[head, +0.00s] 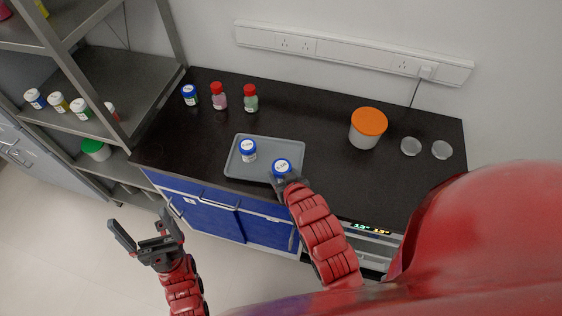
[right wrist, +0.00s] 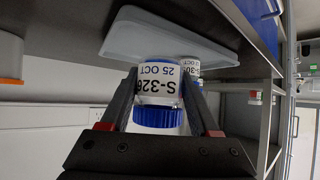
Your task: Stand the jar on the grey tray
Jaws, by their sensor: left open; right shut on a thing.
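A white jar with a blue lid (head: 281,166) is in my right gripper (head: 284,182), over the front right corner of the grey tray (head: 237,171). In the right wrist view the jar (right wrist: 158,88) is between the two fingers, its label reading S-326, 25 OCT. That view is upside down, and the jar's base overlaps the tray (right wrist: 190,40). I cannot tell whether it touches. A second blue-lidded jar (head: 248,150) stands on the left part of the tray. My left gripper (head: 139,226) is open and empty, in front of the counter over the floor.
On the black counter stand a blue-lidded jar (head: 189,95), two red-lidded bottles (head: 219,97) (head: 250,99), a white tub with orange lid (head: 367,128) and two clear dishes (head: 411,147) (head: 442,150). A shelf rack (head: 115,75) with several jars is at the left.

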